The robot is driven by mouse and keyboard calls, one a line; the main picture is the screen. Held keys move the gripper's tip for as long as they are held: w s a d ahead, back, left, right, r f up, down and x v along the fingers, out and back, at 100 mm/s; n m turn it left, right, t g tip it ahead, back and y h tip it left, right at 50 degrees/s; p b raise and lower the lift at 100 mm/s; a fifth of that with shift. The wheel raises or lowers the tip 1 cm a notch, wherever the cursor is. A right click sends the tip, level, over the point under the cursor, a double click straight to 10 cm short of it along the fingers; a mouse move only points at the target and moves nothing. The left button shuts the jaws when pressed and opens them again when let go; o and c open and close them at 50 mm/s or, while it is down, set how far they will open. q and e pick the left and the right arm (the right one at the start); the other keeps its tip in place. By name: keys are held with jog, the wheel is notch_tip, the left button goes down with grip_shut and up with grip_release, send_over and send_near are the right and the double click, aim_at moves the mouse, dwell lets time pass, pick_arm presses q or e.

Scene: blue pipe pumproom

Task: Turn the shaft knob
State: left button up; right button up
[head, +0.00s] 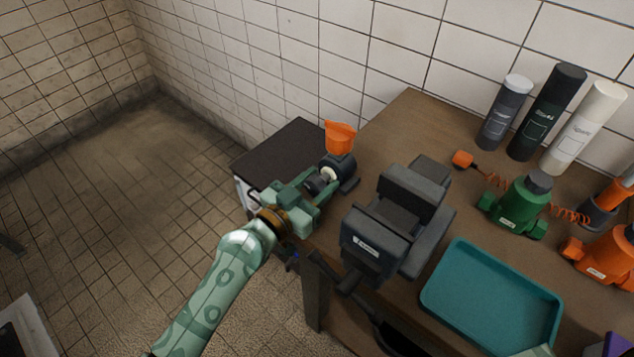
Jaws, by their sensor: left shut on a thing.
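The shaft unit (344,170) is a dark housing with a short pale shaft (328,175) on its left side, standing at the wooden bench's left edge. A dark shaft knob (315,184) sits on the left end of this shaft. My left gripper (312,187), green with a brass-coloured wrist ring, reaches in from the lower left and is shut on the knob. The jaws hide part of the knob, so its turn angle cannot be told.
An orange cup-shaped part (340,137) rises directly behind the shaft unit. A dark vise (390,225) stands close to the right. Beyond are a teal tray (490,300), a green pump-like tool (515,207) and several bottles (545,112). A dark-topped cabinet (285,155) adjoins at left; tiled floor is open there.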

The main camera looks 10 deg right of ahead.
pick_arm(q)
jog(key=n, duration=0.3)
jog(key=shift+n+b, duration=0.3)
jog(key=o, duration=1)
jog(key=shift+a, duration=0.1)
jog(key=shift+b+v, duration=0.5)
jog(key=shift+v, duration=7.6)
jog(key=shift+f, duration=0.1)
